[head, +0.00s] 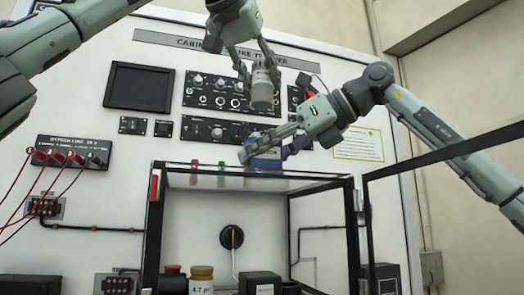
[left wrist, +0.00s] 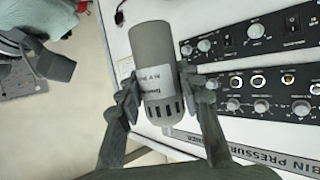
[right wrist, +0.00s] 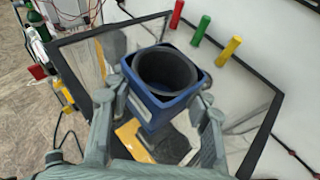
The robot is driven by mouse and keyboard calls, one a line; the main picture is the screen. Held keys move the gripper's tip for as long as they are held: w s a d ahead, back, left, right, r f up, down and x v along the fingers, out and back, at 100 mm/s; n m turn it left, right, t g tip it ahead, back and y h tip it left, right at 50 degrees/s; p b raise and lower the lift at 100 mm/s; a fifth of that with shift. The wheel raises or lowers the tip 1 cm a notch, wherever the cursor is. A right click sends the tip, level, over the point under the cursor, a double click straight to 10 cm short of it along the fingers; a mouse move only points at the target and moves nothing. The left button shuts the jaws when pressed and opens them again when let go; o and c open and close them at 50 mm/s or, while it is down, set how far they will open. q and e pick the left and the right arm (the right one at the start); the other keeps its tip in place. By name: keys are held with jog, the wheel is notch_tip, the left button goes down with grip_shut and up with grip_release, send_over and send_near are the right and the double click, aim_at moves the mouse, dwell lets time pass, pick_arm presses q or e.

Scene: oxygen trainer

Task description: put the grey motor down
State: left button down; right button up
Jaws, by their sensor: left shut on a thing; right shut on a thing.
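The grey motor (head: 262,96) is a cylinder with a pale label, held roughly upright in the air in front of the panel. My left gripper (head: 258,68) is shut on it, with a finger on each side; the left wrist view shows the motor (left wrist: 154,50) between the fingers. My right gripper (head: 266,148) is lower and shut on a blue square holder (head: 268,163). In the right wrist view the holder (right wrist: 148,112) has a round dark cup opening upward, and it looks empty. The motor is above the holder, apart from it. The holder's underside is hidden.
A black-framed clear box (head: 152,230) stands below the grippers. Red (right wrist: 177,14), green (right wrist: 201,30) and yellow (right wrist: 230,48) pegs stand near its top edge. The instrument panel (head: 228,95) is close behind. Red leads (head: 40,185) hang at the left.

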pick_arm(q)
jog(key=shift+f, duration=4.7)
jog(key=shift+f, duration=0.5)
jog(key=shift+f, duration=0.1)
jog(key=c, duration=1)
grip_release()
jog(key=shift+r, duration=0.4)
jog(key=v, duration=1.2)
jog(key=shift+r, duration=0.25)
